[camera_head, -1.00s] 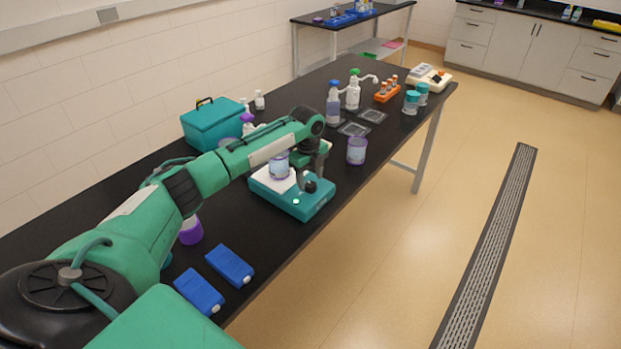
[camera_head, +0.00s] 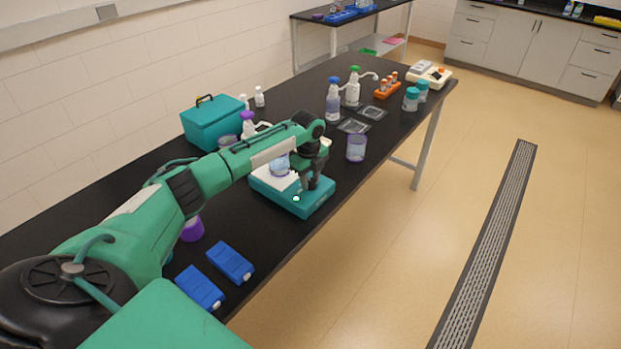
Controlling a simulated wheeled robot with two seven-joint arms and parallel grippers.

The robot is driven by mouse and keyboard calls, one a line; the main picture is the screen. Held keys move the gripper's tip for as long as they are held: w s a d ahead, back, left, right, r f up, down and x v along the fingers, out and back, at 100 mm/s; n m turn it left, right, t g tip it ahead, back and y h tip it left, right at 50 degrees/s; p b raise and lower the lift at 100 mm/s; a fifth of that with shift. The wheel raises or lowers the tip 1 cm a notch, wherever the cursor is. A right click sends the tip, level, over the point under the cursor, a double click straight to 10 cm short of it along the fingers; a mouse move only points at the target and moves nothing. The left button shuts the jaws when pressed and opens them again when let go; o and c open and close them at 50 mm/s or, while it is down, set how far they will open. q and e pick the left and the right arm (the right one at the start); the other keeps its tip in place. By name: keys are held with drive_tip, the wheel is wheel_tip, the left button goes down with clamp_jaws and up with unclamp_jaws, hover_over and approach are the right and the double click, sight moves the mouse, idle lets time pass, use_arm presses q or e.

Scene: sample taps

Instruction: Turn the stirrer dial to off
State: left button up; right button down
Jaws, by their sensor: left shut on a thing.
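The teal stirrer (camera_head: 308,206) sits on the black bench near its front edge. A clear beaker (camera_head: 279,167) stands on its white top plate, partly behind my arm. A small white-green light (camera_head: 296,199) shows on the front face. My left gripper (camera_head: 308,190) points down at the right part of the stirrer's front, shut on the stirrer dial. The dial is hidden by the fingers, so its setting cannot be seen. My right gripper is not in view.
Two blue boxes (camera_head: 230,262) lie left of the stirrer. Spray bottles (camera_head: 333,102), an orange tube rack (camera_head: 386,89) and a teal case (camera_head: 215,122) are farther back. Open floor lies right of the bench.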

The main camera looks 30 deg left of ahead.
use_arm(q)
drive_tip(key=n+p, duration=0.3)
drive_tip(key=shift+r+n+p, duration=0.25)
drive_tip(key=shift+n+p, duration=0.15)
drive_tip(key=n+p, duration=0.2)
drive_tip(key=n, duration=0.1)
drive_tip(key=shift+d+f+n+p, duration=0.1)
drive_tip(key=shift+n+p, duration=0.2)
drive_tip(key=shift+p, duration=0.1)
drive_tip(key=n+p, duration=0.3)
drive_tip(key=n, duration=0.2)
drive_tip(key=shift+w+y, duration=0.1)
drive_tip(key=shift+y, duration=0.2)
drive_tip(key=n+p, duration=0.2)
drive_tip(key=n, duration=0.2)
drive_tip(key=shift+f, duration=0.1)
drive_tip(key=shift+n+p, duration=0.4)
drive_tip(key=shift+n, duration=0.2)
drive_tip(key=o, duration=1)
